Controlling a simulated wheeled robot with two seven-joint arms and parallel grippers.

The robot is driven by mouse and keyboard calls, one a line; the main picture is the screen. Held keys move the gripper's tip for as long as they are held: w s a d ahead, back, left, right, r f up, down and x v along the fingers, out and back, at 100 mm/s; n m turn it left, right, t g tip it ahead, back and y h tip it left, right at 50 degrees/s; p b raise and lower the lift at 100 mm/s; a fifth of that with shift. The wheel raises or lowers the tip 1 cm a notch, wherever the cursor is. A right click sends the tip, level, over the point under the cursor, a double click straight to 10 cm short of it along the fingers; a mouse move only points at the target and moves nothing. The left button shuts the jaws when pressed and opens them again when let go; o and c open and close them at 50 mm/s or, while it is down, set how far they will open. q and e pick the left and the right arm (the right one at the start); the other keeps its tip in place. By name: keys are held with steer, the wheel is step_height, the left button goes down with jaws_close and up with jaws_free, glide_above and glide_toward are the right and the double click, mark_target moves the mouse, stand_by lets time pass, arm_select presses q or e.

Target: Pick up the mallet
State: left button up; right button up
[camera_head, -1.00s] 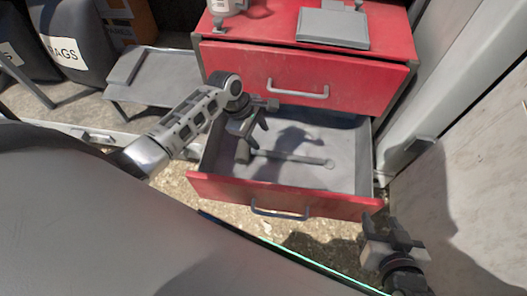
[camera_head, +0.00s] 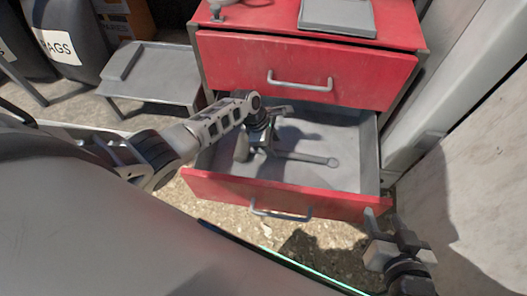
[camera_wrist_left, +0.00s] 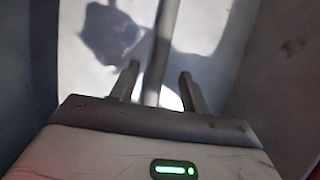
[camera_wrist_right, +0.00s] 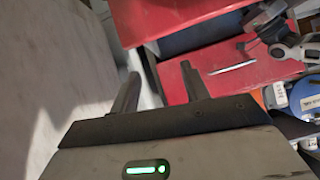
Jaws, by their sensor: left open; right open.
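The mallet (camera_head: 302,157) lies in the open lower drawer, its grey handle pointing right. Its head end is largely covered by my left gripper in the head view. My left gripper (camera_head: 257,150) is inside the drawer, over the head end of the mallet. In the left wrist view the mallet handle (camera_wrist_left: 159,50) runs between the two spread fingers of my left gripper (camera_wrist_left: 159,76), with a gap on each side. My right gripper (camera_head: 392,228) is open and empty, outside the drawer at its front right corner. It also shows in the right wrist view (camera_wrist_right: 160,76).
The open drawer (camera_head: 230,185) has a red front with a handle. A closed red drawer (camera_head: 300,70) sits above it, with a grey tray (camera_head: 338,15) on the cabinet top. A low grey table (camera_head: 155,75) stands left. A pale wall (camera_head: 480,150) stands close on the right.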

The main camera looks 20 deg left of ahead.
mark_target(278, 151)
arm_select(q)
steer(key=b+x, duration=0.2)
steer(key=x, duration=0.2)
steer(key=shift+w+f, duration=0.1)
steer(key=shift+f, duration=0.1)
arm_select(e)
steer(key=shift+s+f, duration=0.1)
steer(key=shift+f, duration=0.55)
steer(key=shift+r, duration=0.1)
arm_select(q)
jaws_close()
steer(key=shift+r, duration=0.1)
arm_select(e)
steer(key=shift+a, duration=0.1)
steer(key=shift+r, duration=0.1)
